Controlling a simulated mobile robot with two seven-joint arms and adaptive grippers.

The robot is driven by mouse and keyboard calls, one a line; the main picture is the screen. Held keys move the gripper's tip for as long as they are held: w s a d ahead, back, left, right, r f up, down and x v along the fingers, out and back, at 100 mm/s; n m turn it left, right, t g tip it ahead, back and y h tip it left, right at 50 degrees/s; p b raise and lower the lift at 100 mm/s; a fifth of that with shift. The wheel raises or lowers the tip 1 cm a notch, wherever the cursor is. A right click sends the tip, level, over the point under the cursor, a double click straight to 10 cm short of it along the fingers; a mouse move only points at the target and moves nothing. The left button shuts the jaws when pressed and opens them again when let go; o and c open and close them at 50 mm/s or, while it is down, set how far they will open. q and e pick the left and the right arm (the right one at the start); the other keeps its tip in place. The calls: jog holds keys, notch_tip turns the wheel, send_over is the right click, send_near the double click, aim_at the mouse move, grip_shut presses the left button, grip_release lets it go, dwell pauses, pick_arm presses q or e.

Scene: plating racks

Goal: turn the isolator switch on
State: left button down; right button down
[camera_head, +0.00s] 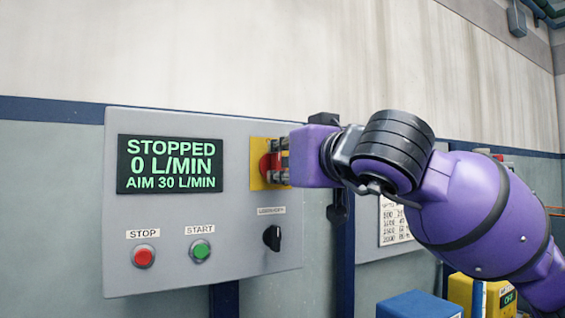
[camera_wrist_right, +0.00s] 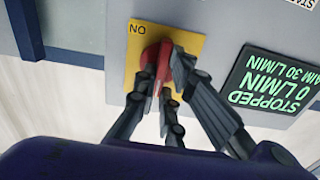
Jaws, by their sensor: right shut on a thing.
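The isolator switch is a red rotary handle (camera_head: 268,163) on a yellow plate (camera_head: 257,147), at the upper right of the grey control panel (camera_head: 180,275). My right gripper (camera_head: 279,161) reaches it from the right and is shut on the red handle. The right wrist view shows the fingers (camera_wrist_right: 166,82) around the red handle (camera_wrist_right: 150,66) on the yellow plate (camera_wrist_right: 187,43), where the word ON appears upside down. The fingers partly hide the handle, and I cannot tell its exact angle. My left gripper is not in view.
The panel's display (camera_head: 170,163) reads STOPPED, 0 L/MIN, AIM 30 L/MIN. Below are a red STOP button (camera_head: 143,256), a green START button (camera_head: 200,250) and a black selector knob (camera_head: 272,238). Blue and yellow boxes (camera_head: 420,305) (camera_head: 462,290) stand at the lower right.

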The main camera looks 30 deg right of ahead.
jog(key=shift+m, duration=0.3)
jog(key=m, duration=0.2)
jog(key=shift+d+f+m+b, duration=0.1)
jog(key=shift+d+m+b, duration=0.05)
jog(key=shift+m+b, duration=0.2)
jog(key=shift+d+f+m+b, duration=0.15)
jog(key=shift+m+b, duration=0.4)
jog(key=shift+m, duration=3.1)
jog(key=shift+d+f+m+b, duration=0.15)
jog(key=shift+m+b, duration=0.4)
jog(key=shift+m, duration=3.05)
jog(key=shift+a, duration=0.1)
jog(key=c, duration=1.8)
grip_release()
jog(key=shift+c, duration=0.2)
